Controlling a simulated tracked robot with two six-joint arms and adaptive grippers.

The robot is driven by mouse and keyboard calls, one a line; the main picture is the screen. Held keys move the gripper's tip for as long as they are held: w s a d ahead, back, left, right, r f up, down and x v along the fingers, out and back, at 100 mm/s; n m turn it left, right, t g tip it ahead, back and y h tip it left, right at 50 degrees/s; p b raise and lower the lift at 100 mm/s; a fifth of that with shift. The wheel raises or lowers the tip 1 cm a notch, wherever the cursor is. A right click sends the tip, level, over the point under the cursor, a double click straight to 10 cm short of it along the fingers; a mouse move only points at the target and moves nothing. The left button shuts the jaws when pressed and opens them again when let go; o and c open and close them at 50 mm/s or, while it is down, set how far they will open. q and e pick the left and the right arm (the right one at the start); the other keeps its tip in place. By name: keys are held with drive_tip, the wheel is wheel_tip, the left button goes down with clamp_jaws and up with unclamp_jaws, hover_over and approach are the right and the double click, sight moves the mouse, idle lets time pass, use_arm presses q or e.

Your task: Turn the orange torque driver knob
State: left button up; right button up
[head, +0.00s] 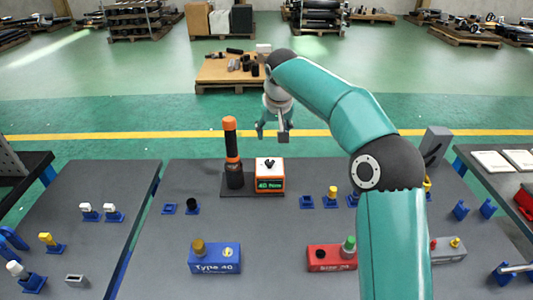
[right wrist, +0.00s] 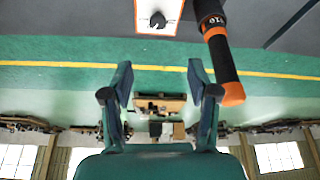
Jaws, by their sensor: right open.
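The orange torque driver box (head: 270,185) stands near the back of the middle table, with a white top and a green display that seems to read 40 Ncm. Its black knob (head: 270,162) is on the white top and also shows in the right wrist view (right wrist: 157,20). The driver (head: 231,150), black with an orange grip, stands upright just left of the box. My right gripper (head: 273,132) is open and empty above and behind the box, apart from the knob. In the right wrist view its two fingers (right wrist: 160,72) are spread wide. My left gripper is not in view.
A blue block (head: 215,268) and a red block (head: 325,264) stand at the table's front. Small blue holders (head: 306,202) flank the driver base. Side tables hold more parts. A pallet (head: 232,68) stands on the floor behind. My right arm covers part of the table's right side.

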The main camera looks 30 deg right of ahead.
drive_tip(key=p, duration=0.2)
approach(270, 161)
drive_tip(key=x, duration=0.8)
drive_tip(key=shift+a+f, duration=0.1)
drive_tip(key=shift+f, duration=0.15)
